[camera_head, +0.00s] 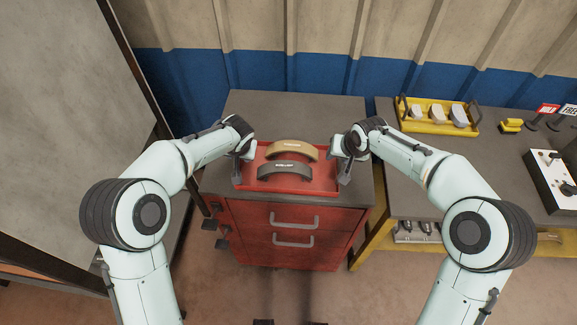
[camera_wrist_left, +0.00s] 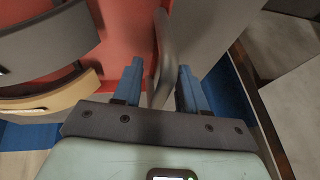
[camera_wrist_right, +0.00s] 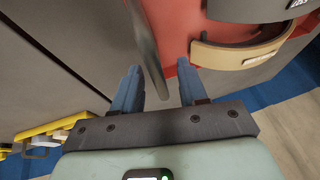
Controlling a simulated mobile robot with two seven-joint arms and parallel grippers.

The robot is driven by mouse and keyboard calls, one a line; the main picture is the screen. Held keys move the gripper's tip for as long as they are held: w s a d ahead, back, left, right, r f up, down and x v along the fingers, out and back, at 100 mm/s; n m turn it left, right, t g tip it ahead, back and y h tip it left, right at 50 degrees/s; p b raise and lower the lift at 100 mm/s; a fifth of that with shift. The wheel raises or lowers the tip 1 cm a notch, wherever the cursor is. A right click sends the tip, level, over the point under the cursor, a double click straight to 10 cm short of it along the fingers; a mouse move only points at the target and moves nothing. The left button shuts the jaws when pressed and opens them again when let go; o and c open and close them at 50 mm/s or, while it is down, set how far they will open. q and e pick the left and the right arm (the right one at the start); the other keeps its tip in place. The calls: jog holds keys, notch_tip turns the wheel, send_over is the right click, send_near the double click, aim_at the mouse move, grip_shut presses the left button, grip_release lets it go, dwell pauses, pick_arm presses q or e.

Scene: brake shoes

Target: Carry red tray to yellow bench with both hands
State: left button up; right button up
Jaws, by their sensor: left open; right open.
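The red tray (camera_head: 290,184) lies on the grey top of the red drawer cabinet. A tan brake shoe (camera_head: 292,149) and a dark grey brake shoe (camera_head: 285,171) lie in it. My left gripper (camera_head: 241,165) is open at the tray's left end; in the left wrist view the tray handle (camera_wrist_left: 163,55) stands between the open fingers (camera_wrist_left: 158,88). My right gripper (camera_head: 344,168) is open at the right end; in the right wrist view the other handle (camera_wrist_right: 149,50) lies between its fingers (camera_wrist_right: 161,85). The yellow bench (camera_head: 386,232) stands to the right with a grey top.
On the bench, a yellow tray (camera_head: 437,128) with several light parts stands at the back. A small yellow item (camera_head: 511,126), red and white signs (camera_head: 548,108) and a control box (camera_head: 552,176) stand farther right. The bench's front left top is clear.

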pick_arm(q)
jog(key=shift+c, duration=0.3)
pick_arm(e)
jog(key=shift+c, duration=0.2)
pick_arm(q)
grip_shut()
pick_arm(e)
grip_shut()
pick_arm(q)
jog(key=shift+w+r, duration=0.1)
jog(key=shift+r, duration=0.05)
pick_arm(e)
jog(key=shift+w+r, duration=0.1)
jog(key=shift+r, duration=0.05)
